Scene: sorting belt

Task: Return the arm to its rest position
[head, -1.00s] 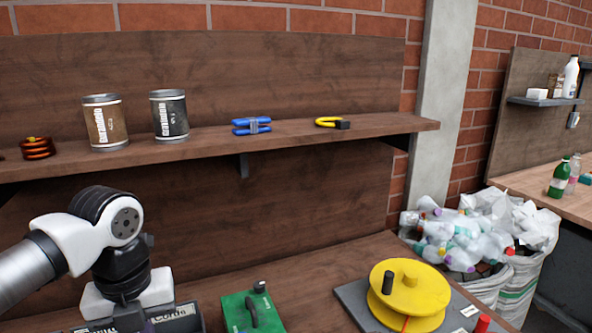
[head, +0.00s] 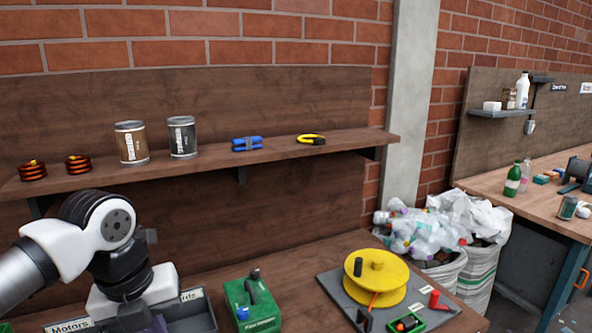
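My arm shows at the lower left in the head view, a white and black wrist joint with a grey link. Its lower end hangs over a dark bin labelled "Motors" (head: 200,312), whose second label is partly covered. My gripper's fingers are hidden behind the wrist or below the picture, so I cannot see whether they are open or shut or hold anything. A small purple thing shows at the bottom edge beside the wrist; I cannot tell what it is.
A green case (head: 252,302) and a yellow reel (head: 378,272) on a grey board stand on the bench, right of my arm. The shelf (head: 290,151) above holds two cans (head: 131,143), coils and a blue bundle.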

